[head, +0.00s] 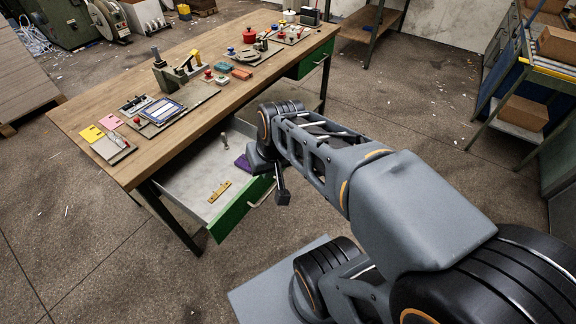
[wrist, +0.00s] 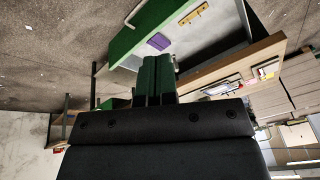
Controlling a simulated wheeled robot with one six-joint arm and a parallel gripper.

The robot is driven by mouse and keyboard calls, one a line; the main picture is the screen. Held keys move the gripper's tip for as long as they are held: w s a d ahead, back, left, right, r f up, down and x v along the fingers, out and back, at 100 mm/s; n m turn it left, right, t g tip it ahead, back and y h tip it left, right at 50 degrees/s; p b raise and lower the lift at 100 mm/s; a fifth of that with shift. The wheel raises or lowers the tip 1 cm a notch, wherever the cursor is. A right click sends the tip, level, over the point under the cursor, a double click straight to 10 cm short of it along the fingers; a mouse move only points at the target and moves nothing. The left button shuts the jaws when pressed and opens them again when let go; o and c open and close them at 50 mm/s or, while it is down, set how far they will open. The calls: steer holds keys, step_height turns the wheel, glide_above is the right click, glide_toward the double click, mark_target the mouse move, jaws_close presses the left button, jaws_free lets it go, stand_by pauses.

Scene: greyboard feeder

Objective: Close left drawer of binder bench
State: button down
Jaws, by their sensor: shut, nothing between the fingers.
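The binder bench (head: 160,75) has a long wooden top and stands across the left and middle of the head view. Its left drawer (head: 192,187) is pulled out, with a green front (head: 240,212) and a pale handle (head: 263,196). A brass-coloured piece (head: 219,191) and a purple block (head: 243,163) lie in it. The open drawer also shows in the wrist view, its green front (wrist: 143,32) beyond my fingers. My gripper (head: 283,196) is shut and empty, close to the right end of the drawer front. I cannot tell whether it touches the front.
A second green drawer (head: 312,63) at the bench's far right end looks shut. Tools, pads and small parts cover the bench top. A shelf unit with cardboard boxes (head: 522,113) stands at the right. The floor (head: 395,115) between is clear.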

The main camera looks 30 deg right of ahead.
steer(key=w+d+f+m+t+y+b, duration=0.1)
steer(key=w+d+f+m+t+b, duration=0.2)
steer(key=d+f+b, duration=0.4)
steer(key=w+d+f+m+t+y+b, duration=0.1)
steer(key=w+d+f+m+b, duration=0.2)
steer(key=d+f+m+b, duration=0.35)
steer(key=w+d+f+m+t+y+b, duration=0.1)
steer(key=w+d+f+m+b, duration=0.2)
steer(key=d+f, duration=0.6)
steer(key=w+a+f+b, duration=0.1)
steer(key=w+f, duration=0.1)
steer(key=w, duration=0.3)
steer(key=w+a+f+b, duration=0.2)
steer(key=w+f, duration=0.1)
steer(key=w, duration=0.2)
steer(key=shift+w+a+n, duration=0.2)
steer(key=shift+a+n, duration=0.1)
steer(key=shift+n, duration=0.15)
